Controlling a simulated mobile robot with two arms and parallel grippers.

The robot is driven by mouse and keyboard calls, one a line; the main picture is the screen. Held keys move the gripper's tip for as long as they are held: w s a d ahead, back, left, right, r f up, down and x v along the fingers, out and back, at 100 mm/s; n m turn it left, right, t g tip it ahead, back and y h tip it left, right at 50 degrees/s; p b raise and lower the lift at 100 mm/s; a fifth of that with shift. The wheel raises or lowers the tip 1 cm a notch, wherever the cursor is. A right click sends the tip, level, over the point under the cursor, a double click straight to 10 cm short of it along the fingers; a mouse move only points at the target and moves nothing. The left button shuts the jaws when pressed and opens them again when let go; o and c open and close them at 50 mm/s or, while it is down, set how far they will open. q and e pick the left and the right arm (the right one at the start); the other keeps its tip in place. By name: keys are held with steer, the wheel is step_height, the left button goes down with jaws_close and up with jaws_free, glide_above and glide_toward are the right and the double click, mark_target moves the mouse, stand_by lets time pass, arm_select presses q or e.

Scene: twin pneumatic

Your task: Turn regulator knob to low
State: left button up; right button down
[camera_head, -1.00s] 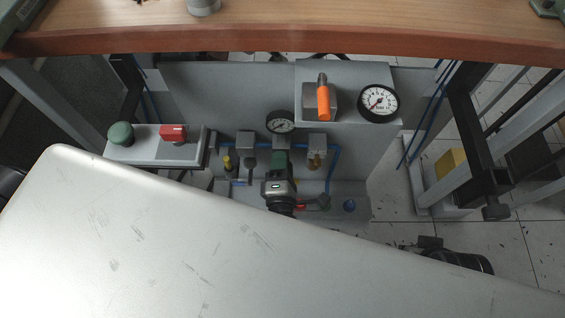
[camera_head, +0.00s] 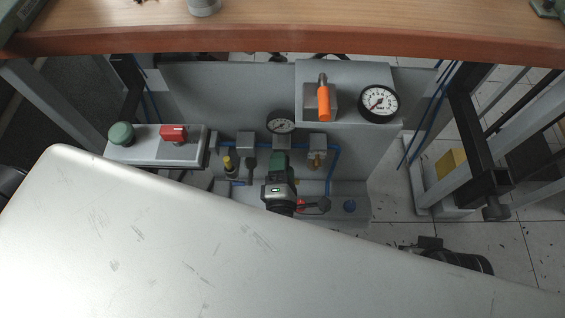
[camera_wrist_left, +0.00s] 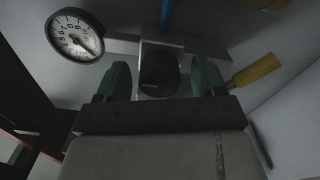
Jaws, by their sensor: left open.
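The regulator knob (camera_wrist_left: 158,76) is a dark round knob below a grey metal block in the left wrist view. My left gripper (camera_wrist_left: 161,68) is open, with one green finger on each side of the knob. Small gaps seem to show between the fingers and the knob; I cannot tell whether either touches it. In the head view my left gripper (camera_head: 279,161) is at the row of pneumatic units under the small gauge (camera_head: 281,122) and hides the knob. That gauge also shows in the left wrist view (camera_wrist_left: 75,36). A dark part at the lower right may be my right arm; its jaws cannot be made out.
A wooden tabletop (camera_head: 290,38) overhangs the panel. An orange-handled valve (camera_head: 323,103) and a larger gauge (camera_head: 378,103) sit on a grey box at upper right. A control box with a green button (camera_head: 121,134) and red switch (camera_head: 173,133) is at left. A yellow part (camera_wrist_left: 257,70) is close beside my gripper.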

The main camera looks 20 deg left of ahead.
arm_select(q)
steer(key=v, duration=1)
steer(key=shift+s, duration=0.1)
